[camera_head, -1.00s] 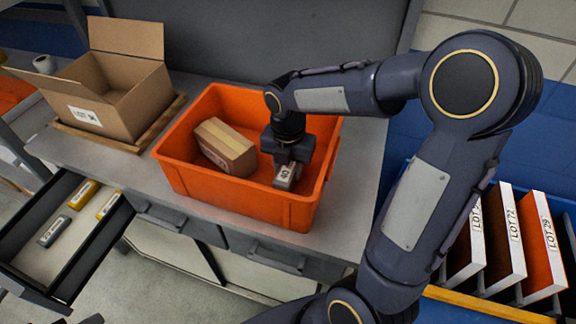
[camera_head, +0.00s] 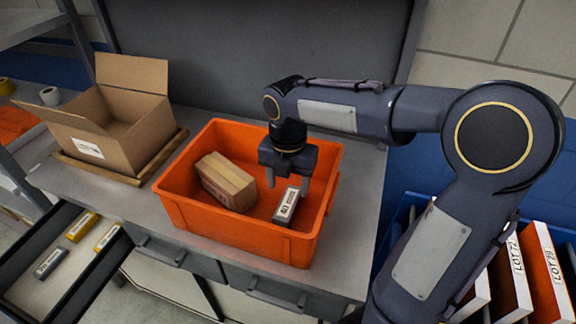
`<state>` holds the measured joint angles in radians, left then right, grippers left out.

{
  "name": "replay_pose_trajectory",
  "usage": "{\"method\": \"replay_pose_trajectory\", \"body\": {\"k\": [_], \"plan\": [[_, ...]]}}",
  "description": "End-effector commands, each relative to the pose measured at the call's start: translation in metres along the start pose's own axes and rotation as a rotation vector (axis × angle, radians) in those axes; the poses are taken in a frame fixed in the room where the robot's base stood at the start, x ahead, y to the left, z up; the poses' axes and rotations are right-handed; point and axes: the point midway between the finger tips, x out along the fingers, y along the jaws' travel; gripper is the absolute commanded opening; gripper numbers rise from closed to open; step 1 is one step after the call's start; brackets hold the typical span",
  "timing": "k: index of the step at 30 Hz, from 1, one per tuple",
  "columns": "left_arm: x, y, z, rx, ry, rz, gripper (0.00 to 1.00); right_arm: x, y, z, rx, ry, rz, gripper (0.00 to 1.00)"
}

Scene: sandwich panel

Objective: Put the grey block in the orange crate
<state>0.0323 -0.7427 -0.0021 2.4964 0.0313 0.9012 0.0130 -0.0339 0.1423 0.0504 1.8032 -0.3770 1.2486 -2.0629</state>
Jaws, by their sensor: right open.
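The grey block (camera_head: 286,206) with a white label lies on the floor of the orange crate (camera_head: 240,237), toward its right side. My right gripper (camera_head: 290,181) is open and empty, with its fingers pointing down just above the block and apart from it. A brown cardboard box (camera_head: 226,181) also lies in the crate, left of the block. My left gripper is not in view.
An open cardboard box (camera_head: 118,135) stands on a wooden board left of the crate. An open drawer (camera_head: 78,283) holds a similar grey block (camera_head: 50,263) and two yellow ones. Upright labelled panels (camera_head: 540,270) stand in a blue rack at right.

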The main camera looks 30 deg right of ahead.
Motion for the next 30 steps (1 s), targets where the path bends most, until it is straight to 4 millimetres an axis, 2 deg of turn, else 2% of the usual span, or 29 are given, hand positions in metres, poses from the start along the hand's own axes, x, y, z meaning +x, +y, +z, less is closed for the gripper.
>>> {"method": "replay_pose_trajectory", "body": {"k": [1, 3, 9, 30], "plan": [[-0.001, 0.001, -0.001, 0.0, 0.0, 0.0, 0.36, -0.012, 0.001, 0.001, 0.0, -0.003, 0.005, 0.58], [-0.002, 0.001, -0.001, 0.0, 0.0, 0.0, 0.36, -0.025, 0.001, 0.0, -0.001, -0.002, 0.004, 0.58], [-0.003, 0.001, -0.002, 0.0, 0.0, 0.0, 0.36, -0.048, 0.001, 0.0, 0.0, 0.0, 0.002, 0.58], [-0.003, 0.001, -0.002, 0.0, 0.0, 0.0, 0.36, -0.052, 0.0, 0.0, -0.001, 0.001, 0.0, 0.58]]}}
